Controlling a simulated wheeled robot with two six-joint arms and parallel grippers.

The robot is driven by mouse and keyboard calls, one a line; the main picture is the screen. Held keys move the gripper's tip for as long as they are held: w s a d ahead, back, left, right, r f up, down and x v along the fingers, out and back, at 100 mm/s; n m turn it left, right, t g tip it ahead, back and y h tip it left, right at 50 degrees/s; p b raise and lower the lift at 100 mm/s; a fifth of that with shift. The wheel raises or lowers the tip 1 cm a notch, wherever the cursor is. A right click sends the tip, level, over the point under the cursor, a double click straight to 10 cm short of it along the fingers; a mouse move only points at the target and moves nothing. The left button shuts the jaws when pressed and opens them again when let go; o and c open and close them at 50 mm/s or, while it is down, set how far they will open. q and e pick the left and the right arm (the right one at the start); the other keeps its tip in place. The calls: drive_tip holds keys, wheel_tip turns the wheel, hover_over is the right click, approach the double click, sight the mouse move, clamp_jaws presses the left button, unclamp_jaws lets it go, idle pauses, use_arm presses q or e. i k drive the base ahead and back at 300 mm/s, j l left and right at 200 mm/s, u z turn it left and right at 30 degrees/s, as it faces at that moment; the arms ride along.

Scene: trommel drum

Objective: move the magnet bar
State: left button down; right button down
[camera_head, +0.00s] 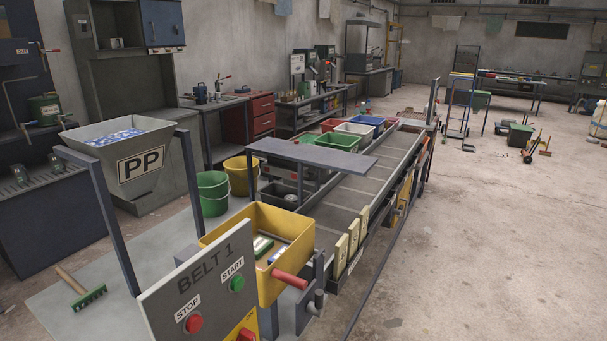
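Neither of my grippers is in view. I cannot tell for sure which thing is the magnet bar. A red cylindrical handle (290,280) sticks out at the near right side of a yellow bin (228,237), beside the belt's near end. Small packs (263,246), one green and white, lie in that bin. A flat dark grey plate (312,155) stands on legs across the belt line (345,200), above its surface.
A grey BELT 1 panel (215,283) with stop and start buttons stands in front. Floor (490,240) at right is mostly clear.

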sight(285, 169)
drive_tip(key=u, duration=0.4)
drive_tip(key=i+l+u, duration=0.15)
drive_tip(key=l+u, duration=0.3)
drive_tip(key=i+l+u, duration=0.1)
drive_tip(key=l+u, duration=0.3)
drive_tip(key=l, duration=0.15)
drive_tip(key=l+u, duration=0.45)
